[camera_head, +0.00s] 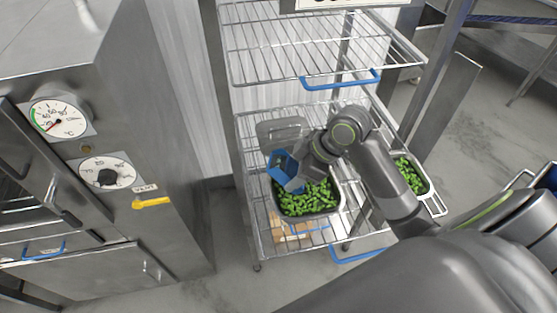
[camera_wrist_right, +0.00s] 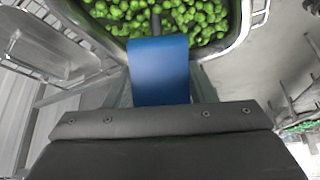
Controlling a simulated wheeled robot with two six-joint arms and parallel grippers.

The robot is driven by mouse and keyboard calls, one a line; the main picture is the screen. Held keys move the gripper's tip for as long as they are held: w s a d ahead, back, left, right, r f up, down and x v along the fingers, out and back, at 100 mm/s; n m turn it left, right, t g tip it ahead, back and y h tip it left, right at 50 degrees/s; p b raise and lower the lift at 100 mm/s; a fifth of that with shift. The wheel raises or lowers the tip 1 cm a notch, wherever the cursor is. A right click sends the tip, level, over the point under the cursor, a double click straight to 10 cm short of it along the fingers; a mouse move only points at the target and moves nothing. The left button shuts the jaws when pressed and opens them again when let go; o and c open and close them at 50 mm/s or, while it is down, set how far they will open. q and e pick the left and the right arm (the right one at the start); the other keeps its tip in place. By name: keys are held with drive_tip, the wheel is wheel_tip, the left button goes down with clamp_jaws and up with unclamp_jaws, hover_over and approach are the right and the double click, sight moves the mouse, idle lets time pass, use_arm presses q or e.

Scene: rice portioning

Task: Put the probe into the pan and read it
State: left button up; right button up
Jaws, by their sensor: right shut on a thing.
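The probe has a blue handle (camera_head: 279,163), which also fills the middle of the right wrist view (camera_wrist_right: 158,72). My right gripper (camera_head: 291,179) is shut on this handle, above the near pan. In the right wrist view a thin grey stem runs from the handle over the green contents; I cannot tell how deep its tip is. The near metal pan (camera_head: 308,216) is full of small round green vegetables and stands on the rack's middle shelf. No reading shows on the probe. My left gripper is not in view.
A grey lid-like panel (camera_head: 270,130) is behind the near pan. The upper wire shelf (camera_head: 320,45) hangs above. A steel cabinet with two dials (camera_head: 130,110) stands left.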

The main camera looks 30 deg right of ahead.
drive_tip(key=shift+r, duration=4.85)
